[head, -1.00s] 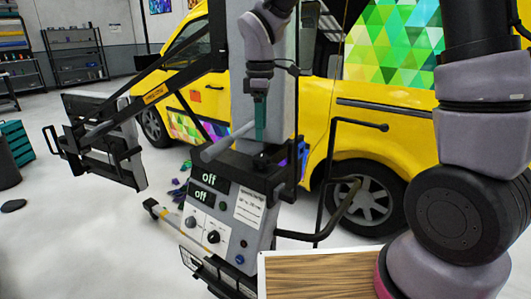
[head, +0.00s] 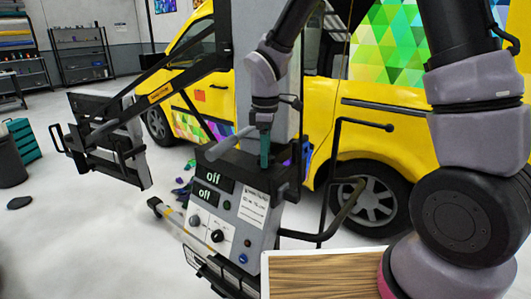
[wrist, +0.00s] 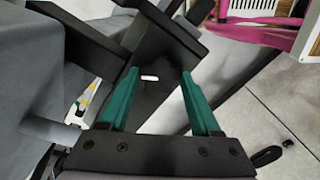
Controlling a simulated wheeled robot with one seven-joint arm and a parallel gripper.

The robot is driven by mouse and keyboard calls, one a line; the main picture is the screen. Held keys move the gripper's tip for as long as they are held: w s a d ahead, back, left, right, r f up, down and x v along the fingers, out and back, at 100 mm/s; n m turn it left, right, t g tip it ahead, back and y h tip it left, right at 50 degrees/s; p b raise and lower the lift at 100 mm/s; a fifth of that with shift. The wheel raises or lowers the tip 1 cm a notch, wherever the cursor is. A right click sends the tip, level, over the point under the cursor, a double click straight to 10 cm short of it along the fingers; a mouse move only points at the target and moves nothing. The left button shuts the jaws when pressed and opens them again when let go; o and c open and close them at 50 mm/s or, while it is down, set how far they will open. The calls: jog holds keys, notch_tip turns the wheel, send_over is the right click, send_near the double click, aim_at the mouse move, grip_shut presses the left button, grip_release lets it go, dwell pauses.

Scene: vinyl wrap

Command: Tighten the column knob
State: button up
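The machine's grey column (head: 258,62) stands in front of the yellow van, with a black clamp bracket (head: 240,165) round its lower part. A grey cylindrical bar (head: 226,147) sticks out to the left at the bracket. I cannot make out for sure which part is the column knob; it may be hidden. My gripper (head: 265,165) points down at the bracket. In the wrist view my gripper (wrist: 160,75) has its two green fingers apart, with nothing visibly held between them. Black bracket parts (wrist: 108,45) lie beyond and to the left of the fingertips; contact cannot be told.
Below the bracket is a control panel (head: 215,215) with two displays reading "off". A black bent handle (head: 340,212) juts out on the right. A wooden-topped surface (head: 325,275) is in front. The yellow van (head: 400,115) stands close behind; open floor (head: 90,240) is at left.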

jog(key=c, duration=0.4)
jog(key=shift+m, duration=0.3)
jog(key=m, duration=1)
jog(key=shift+m, duration=0.4)
jog(key=m, duration=1.2)
jog(key=shift+w+m, duration=0.1)
jog(key=shift+m, duration=0.2)
